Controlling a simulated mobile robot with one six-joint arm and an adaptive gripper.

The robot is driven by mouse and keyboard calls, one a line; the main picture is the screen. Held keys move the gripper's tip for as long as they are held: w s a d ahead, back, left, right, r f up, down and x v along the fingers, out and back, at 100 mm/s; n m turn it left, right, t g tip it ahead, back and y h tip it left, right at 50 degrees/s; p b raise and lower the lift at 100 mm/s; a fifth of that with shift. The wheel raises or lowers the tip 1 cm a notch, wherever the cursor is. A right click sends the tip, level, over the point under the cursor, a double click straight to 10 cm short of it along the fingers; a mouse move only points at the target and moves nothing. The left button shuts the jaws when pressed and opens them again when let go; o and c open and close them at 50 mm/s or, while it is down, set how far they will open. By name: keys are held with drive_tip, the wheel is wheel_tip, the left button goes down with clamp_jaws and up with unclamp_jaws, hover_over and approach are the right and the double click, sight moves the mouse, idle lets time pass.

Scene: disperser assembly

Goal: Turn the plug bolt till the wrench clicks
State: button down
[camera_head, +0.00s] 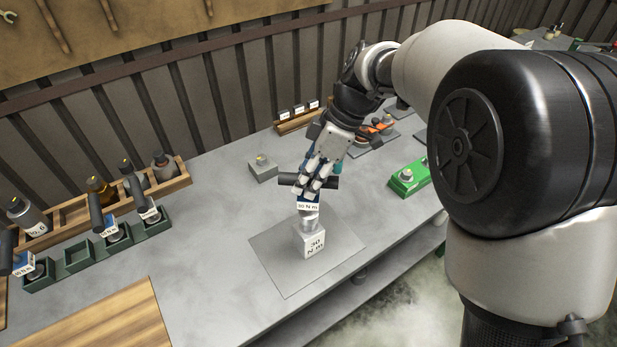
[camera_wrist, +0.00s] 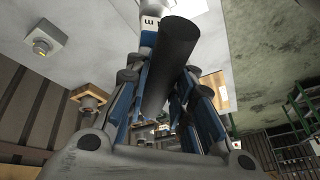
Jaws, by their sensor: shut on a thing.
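My gripper (camera_head: 314,184) is shut on the black handle of a torque wrench (camera_head: 332,183). In the wrist view, the dark handle (camera_wrist: 172,62) runs between my blue-padded fingers (camera_wrist: 165,108). The wrench has a white collar (camera_head: 308,206) marked 30 N m and stands roughly upright. Its lower end meets the top of a pale block (camera_head: 314,244), also marked 30 N m, on a grey mat (camera_head: 275,262). The plug bolt is hidden under the wrench's end, so I cannot see how it is seated.
A green rack (camera_head: 80,257) at the left holds several other wrenches, with a wooden bottle tray (camera_head: 173,187) behind it. A grey block (camera_head: 263,168) with a bolt stands behind my gripper. A green block (camera_head: 409,178) lies to the right. The table around the mat is clear.

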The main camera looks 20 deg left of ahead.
drive_tip(key=shift+f+b, duration=0.35)
drive_tip(key=shift+f, duration=0.05)
drive_tip(key=shift+f+b, duration=0.95)
drive_tip(key=shift+f, duration=0.35)
drive_tip(key=shift+r+m+t, duration=0.15)
drive_tip(key=shift+m+t, duration=0.35)
drive_tip(key=shift+m, duration=0.6)
drive_tip(key=m, duration=0.2)
drive_tip(key=m+t, duration=0.1)
drive_tip(key=m, duration=0.1)
drive_tip(key=shift+t+y, duration=0.3)
drive_tip(key=shift+m+t, duration=0.55)
drive_tip(key=shift+m, duration=0.85)
drive_tip(key=shift+m+t, duration=0.55)
drive_tip(key=shift+m, duration=0.85)
drive_tip(key=shift+n, duration=0.3)
